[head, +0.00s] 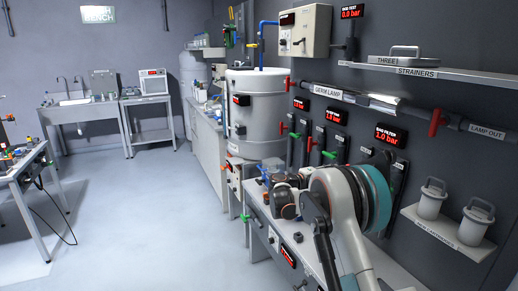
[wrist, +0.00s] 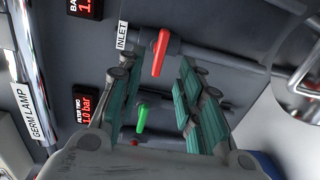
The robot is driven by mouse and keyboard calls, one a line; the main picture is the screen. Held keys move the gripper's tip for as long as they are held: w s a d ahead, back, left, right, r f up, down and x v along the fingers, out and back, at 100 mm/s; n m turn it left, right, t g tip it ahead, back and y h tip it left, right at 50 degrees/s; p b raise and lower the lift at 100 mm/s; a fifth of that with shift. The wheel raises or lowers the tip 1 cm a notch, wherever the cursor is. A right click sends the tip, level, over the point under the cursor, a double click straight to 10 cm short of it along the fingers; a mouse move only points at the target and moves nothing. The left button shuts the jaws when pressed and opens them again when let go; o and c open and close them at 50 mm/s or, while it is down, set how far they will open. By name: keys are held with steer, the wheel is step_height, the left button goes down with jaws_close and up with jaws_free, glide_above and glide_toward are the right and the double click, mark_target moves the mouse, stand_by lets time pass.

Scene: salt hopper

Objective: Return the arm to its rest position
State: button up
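My gripper (wrist: 156,85) shows in the wrist view with its two green-padded fingers apart and nothing held between them. Behind the gap are a red valve handle (wrist: 161,52) on a pipe labelled INLET and a green valve handle (wrist: 142,117). I cannot tell that either finger touches them. In the head view my arm (head: 345,215) is bent over the bench at the right, in front of the pipe wall. The fingers cannot be made out there.
A bench (head: 385,268) runs below my arm. A white tank (head: 257,115) stands behind it. A strainer shelf (head: 430,70), a lamp pipe (head: 345,96) and a canister shelf (head: 450,235) jut from the right wall. Open floor (head: 150,220) lies to the left, before a table (head: 22,162).

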steer(key=s+a+r+m+y, duration=0.15)
steer(key=s+r+y, duration=0.3)
steer(key=s, duration=0.65)
steer(key=s+a+r+y, duration=0.2)
steer(key=s+r+y, duration=0.25)
steer(key=s, duration=0.75)
steer(key=s+a+f+m+y, duration=0.1)
steer(key=s+a, duration=0.3)
steer(key=s, duration=0.5)
steer(key=s+a+f+m+y, duration=0.1)
steer(key=s+a+f+y, duration=0.2)
steer(key=s, duration=0.7)
steer(key=s+a+f+m+t+y, duration=0.1)
steer(key=s+a+f+y, duration=0.2)
steer(key=s, duration=0.6)
steer(key=shift+s+a, duration=0.2)
steer(key=shift+a, duration=1.05)
